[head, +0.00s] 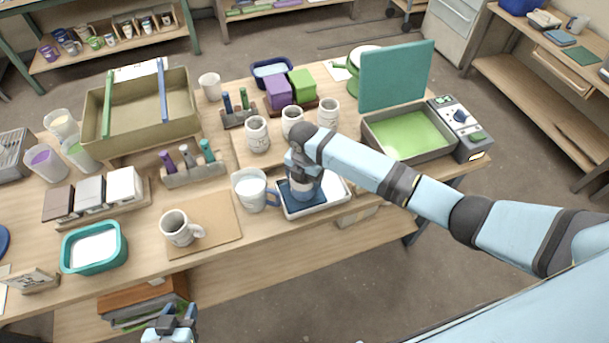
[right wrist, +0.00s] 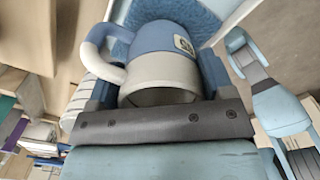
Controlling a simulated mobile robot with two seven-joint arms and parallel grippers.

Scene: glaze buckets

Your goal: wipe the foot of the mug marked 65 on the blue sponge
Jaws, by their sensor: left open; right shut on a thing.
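My right gripper (head: 303,187) is shut on a mug over the blue sponge (head: 297,200) in a white tray (head: 333,203). In the right wrist view the held mug (right wrist: 165,65) is blue at its far part and pale grey near its rim. A small label (right wrist: 184,45) sits on its side, too small to read surely. Its handle points left. The blue sponge (right wrist: 190,14) shows beyond its far end; whether the foot touches it I cannot tell. My left gripper (head: 170,325) is open and empty in front of the table, low in the head view.
A white jug (head: 248,188) stands close left of the sponge tray. A pale mug (head: 177,230) stands on a brown board (head: 215,228). Several pale mugs stand behind the tray. A grey bin with a green floor (head: 410,135) is at the right.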

